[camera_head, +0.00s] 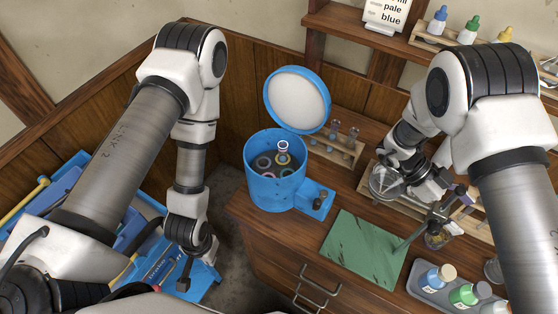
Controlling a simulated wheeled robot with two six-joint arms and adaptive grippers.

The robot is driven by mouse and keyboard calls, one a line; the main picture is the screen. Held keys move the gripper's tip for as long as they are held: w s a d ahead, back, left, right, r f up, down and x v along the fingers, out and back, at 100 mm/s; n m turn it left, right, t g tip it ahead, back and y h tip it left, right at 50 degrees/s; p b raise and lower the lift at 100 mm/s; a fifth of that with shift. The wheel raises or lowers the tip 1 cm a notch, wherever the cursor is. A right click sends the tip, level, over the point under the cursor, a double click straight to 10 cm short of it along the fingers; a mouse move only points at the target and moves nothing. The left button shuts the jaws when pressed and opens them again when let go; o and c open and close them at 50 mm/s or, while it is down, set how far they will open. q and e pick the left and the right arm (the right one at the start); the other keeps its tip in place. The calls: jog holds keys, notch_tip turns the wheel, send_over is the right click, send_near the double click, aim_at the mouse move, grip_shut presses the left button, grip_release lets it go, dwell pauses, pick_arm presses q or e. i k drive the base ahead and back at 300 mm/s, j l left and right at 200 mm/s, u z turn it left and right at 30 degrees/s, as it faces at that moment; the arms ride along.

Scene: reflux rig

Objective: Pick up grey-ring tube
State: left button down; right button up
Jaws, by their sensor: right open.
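The blue round tube holder (262,195) stands on the wooden bench with its lid (297,98) open. Several ringed tubes sit in it. One tube (283,152) stands higher than the others, with a pale, pinkish-looking top. The rings are too small to tell surely which is grey. My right gripper (436,212) is open, to the right of the blue holder and apart from it, near clear glassware (385,182). Its fingertips are hard to make out. My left gripper (184,280) hangs low at the left, off the bench; its jaw opening is unclear.
A small wooden rack with tubes (335,147) stands behind the holder. A green mat (362,248) lies in front, mostly clear. A grey tray (423,293) with capped bottles is at front right. A shelf with dropper bottles (468,31) is above. Blue bins (130,235) are at left.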

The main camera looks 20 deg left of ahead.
aim_at(354, 131)
jog(key=l+u, duration=0.2)
jog(key=u, duration=0.2)
jog(key=l+u, duration=0.35)
jog(key=u, duration=0.4)
jog(key=k+l, duration=0.05)
